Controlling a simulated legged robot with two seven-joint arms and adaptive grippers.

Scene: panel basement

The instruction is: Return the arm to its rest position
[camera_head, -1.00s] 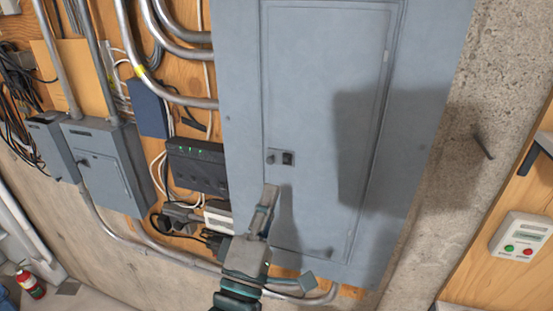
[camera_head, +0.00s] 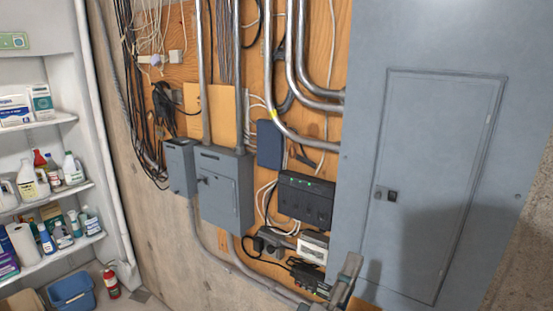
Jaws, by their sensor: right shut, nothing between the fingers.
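My right gripper (camera_head: 347,272) shows at the bottom of the head view, right of centre, in front of the lower left edge of the grey electrical panel (camera_head: 350,180). Its fingers are shut and empty, pointing up. Most of its arm is below the picture. The panel's door (camera_head: 440,140) is closed, with a small dark latch (camera_head: 391,196) on its left side. The gripper is apart from the latch, below and left of it. My left gripper is not in view.
Left of the panel are smaller grey boxes (camera_head: 226,190), a black device with green lights (camera_head: 305,199), conduits and loose cables. Shelves with bottles (camera_head: 40,200) stand far left. A red fire extinguisher (camera_head: 111,283) and blue bin (camera_head: 72,292) are on the floor.

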